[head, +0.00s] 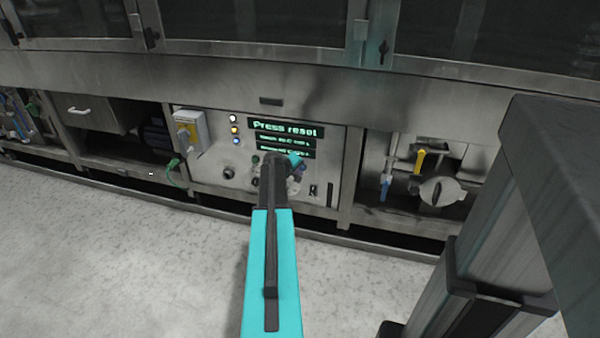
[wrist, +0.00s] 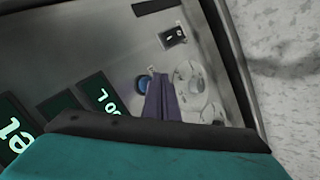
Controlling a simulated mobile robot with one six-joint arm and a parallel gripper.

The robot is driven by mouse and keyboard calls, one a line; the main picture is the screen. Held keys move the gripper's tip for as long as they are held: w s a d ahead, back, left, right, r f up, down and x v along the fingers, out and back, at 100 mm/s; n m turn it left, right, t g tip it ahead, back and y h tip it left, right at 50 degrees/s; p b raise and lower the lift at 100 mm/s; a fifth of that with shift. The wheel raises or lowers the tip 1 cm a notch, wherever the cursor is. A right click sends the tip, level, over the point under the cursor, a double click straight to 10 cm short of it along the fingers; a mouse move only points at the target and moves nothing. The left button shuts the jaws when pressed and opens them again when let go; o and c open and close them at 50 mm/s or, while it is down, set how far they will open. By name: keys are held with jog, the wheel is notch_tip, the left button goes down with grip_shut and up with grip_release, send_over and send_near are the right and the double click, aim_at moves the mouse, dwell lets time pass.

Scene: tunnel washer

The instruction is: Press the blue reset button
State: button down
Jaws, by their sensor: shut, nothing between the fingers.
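The blue button (wrist: 143,84) is a small round cap on the grey control panel (wrist: 130,55) in the wrist view. My gripper (wrist: 159,76) is shut and empty, its dark fingers pointing at the panel. The fingertips appear just right of the blue button and partly overlap its edge in the picture; I cannot tell whether they touch the panel. In the head view my arm stretches to the lower part of the control panel (head: 213,150), under the green display (head: 285,128) reading "Press reset". My arm covers part of the panel there, and I cannot make out the button clearly.
A black rocker switch (wrist: 173,36) and pale round fittings (wrist: 188,72) sit near the button. Left on the panel are indicator lamps (head: 234,130) and a grey box with a yellow switch (head: 188,132). A yellow-handled valve (head: 420,160) is to the right. The floor in front is clear.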

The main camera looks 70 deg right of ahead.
jog(key=shift+w+d, duration=0.1)
jog(key=shift+d, duration=0.85)
dwell(1.3)
jog(key=shift+a, duration=0.95)
jog(key=shift+a, duration=0.15)
jog(key=a, duration=0.4)
jog(key=shift+s+a, duration=0.2)
jog(key=shift+a, duration=0.2)
dwell(0.3)
dwell(0.6)
